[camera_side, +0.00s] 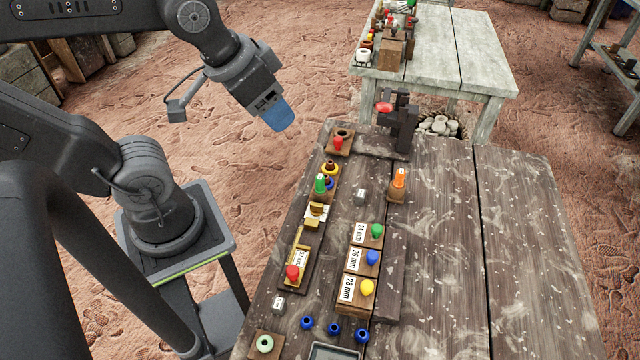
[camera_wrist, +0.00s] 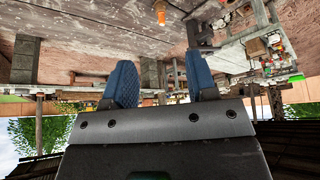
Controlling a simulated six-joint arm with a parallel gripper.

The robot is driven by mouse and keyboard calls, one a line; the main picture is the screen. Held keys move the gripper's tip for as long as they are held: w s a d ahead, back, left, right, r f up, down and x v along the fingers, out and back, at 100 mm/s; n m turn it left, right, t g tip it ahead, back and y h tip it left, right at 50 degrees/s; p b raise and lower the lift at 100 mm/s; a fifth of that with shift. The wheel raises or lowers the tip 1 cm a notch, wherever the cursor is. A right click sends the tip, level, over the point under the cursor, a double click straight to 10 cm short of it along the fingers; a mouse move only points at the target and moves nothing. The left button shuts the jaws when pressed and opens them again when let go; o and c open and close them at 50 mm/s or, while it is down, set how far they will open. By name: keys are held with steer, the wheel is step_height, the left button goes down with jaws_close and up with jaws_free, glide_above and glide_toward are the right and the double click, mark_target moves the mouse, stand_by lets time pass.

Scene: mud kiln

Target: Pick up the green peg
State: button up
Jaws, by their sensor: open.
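The green peg (camera_side: 320,183) stands upright in a small wooden block at the left side of the dark wooden table, beside yellow and blue rings. A second green piece, a round knob (camera_side: 377,230), sits on the block labelled 24 mm. My gripper (camera_side: 278,116) is in the air beyond the table's left edge, above and to the left of the green peg, well apart from it. In the wrist view my gripper (camera_wrist: 160,64) shows two blue fingers spread apart with nothing between them. I cannot make out the green peg in that view.
An orange peg (camera_side: 399,178) stands right of the green peg; it also shows in the wrist view (camera_wrist: 160,13). A black vise (camera_side: 402,120) with a red handle rises at the table's far end. Labelled blocks with blue and yellow knobs stand nearer. The table's right half is clear.

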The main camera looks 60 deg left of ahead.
steer(key=w+a+f+n+g, duration=0.3)
steer(key=w+f+n, duration=0.3)
steer(key=w+n, duration=0.25)
steer(key=n+g, duration=0.3)
steer(key=n, duration=0.6)
glide_above(320, 177)
step_height(320, 177, down, 10)
step_height(320, 177, down, 8)
steer(key=shift+s+a+r, duration=0.1)
steer(key=shift+s+r, duration=0.05)
steer(key=shift+r, duration=0.1)
steer(key=shift+w+f, duration=0.2)
steer(key=shift+f, duration=2.6)
steer(key=shift+c, duration=0.3)
steer(key=c, duration=0.9)
steer(key=shift+o, duration=0.2)
steer(key=shift+r, duration=0.1)
